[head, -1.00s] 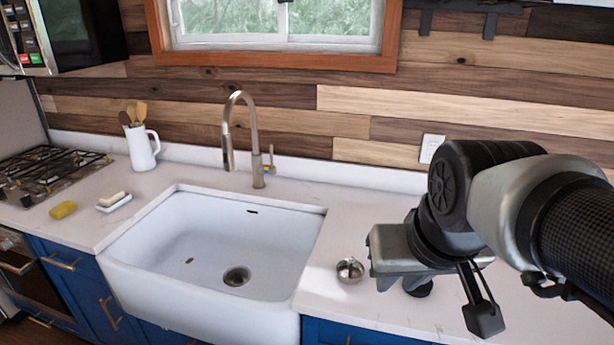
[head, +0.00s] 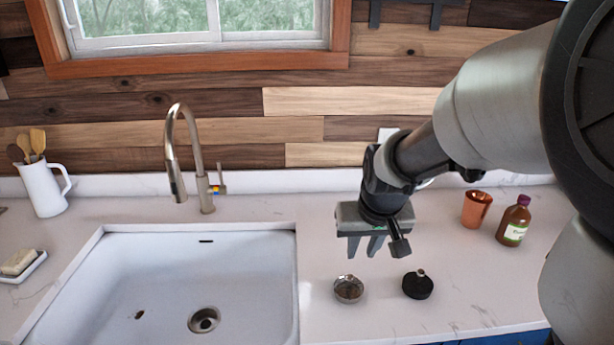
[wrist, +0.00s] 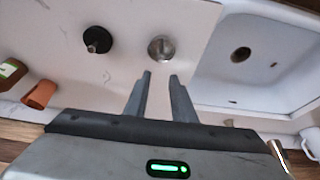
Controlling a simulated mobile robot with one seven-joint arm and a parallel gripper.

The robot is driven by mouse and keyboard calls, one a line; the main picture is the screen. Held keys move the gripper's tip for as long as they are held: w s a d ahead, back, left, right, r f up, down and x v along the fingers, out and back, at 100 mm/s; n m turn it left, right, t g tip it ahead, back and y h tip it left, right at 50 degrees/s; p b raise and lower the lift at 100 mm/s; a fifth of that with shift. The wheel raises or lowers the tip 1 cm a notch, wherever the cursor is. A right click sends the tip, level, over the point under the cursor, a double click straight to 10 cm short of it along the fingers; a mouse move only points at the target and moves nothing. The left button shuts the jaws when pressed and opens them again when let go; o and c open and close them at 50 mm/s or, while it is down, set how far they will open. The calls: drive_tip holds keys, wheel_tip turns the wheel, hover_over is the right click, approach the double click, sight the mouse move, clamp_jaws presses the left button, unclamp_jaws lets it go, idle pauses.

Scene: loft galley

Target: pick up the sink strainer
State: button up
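The sink strainer (head: 348,289) is a small round metal cup on the white counter, just right of the sink. In the wrist view the strainer (wrist: 161,48) lies beyond the fingertips, nearly in line with the gap between them. My gripper (head: 362,252) points down above the counter, behind the strainer in the head view. Its fingers are apart and empty, and they also show in the wrist view (wrist: 160,76). Nothing touches the strainer.
A black round stopper-like object (head: 418,286) sits close right of the strainer. A copper cup (head: 476,210) and a brown bottle (head: 513,222) stand further right. The sink (head: 160,275), with its tall faucet (head: 194,160), is at left. The counter around the strainer is otherwise clear.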

approach(350, 278)
drive_tip(key=x, duration=0.5)
drive_tip(key=shift+w+d+f, duration=0.1)
drive_tip(key=shift+w+d, duration=0.05)
drive_tip(key=shift+w, duration=0.15)
drive_tip(key=shift+s+x, duration=0.2)
drive_tip(key=shift+x, duration=2.6)
clamp_jaws()
